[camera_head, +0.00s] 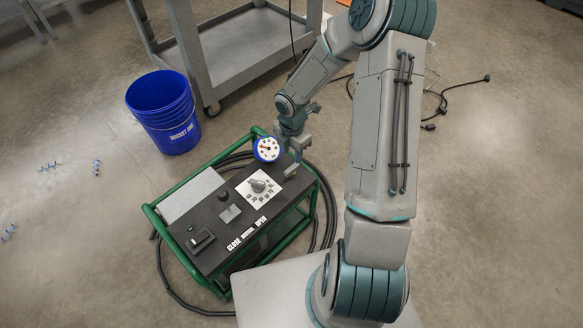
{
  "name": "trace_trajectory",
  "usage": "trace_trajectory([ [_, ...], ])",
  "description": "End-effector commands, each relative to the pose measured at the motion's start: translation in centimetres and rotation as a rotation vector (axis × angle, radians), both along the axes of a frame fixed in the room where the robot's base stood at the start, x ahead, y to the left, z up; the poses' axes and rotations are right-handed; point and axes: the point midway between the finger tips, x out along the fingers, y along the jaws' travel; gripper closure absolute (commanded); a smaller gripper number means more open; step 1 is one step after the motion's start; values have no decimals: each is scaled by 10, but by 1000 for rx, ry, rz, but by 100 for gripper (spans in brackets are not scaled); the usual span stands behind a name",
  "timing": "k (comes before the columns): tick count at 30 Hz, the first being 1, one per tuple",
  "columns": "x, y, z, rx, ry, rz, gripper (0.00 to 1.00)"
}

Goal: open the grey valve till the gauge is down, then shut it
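The green-framed fusion cart (215,232) stands on the floor with a dark top panel. A blue-rimmed gauge (267,149) with a white face stands at the panel's far end; its needle is too small to read. A grey knob (258,185) sits on a white marked plate on the panel. A small grey and brass fitting (291,172) is at the far right corner, just right of the gauge. I cannot tell which of these is the grey valve. My gripper (297,148) points down just above this fitting, right of the gauge. Its fingertips and any contact are unclear.
A blue bucket (165,112) stands behind the cart on the left. A grey trolley (235,45) stands at the back. Black hoses (162,275) loop around the cart, and cables (440,105) lie at right. Small blue items lie on the floor at left.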

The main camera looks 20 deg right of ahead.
Motion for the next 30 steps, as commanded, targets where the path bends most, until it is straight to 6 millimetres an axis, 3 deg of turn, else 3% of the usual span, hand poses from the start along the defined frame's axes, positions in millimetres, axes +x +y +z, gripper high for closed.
trace_trajectory([
  [1, 0, 0, -17, -1, 3, 2, 62],
  [3, -1, 1, -31, 0, 2, 1, 62],
  [9, 0, 0, -62, -1, 2, -1, 62],
  [15, 0, 0, -76, -1, 1, 0, 62],
  [24, 0, 0, -76, -1, -1, -1, 62],
  [28, 0, 0, -76, -1, -1, -1, 98],
  [30, 0, 0, -76, -1, -1, -1, 100],
])
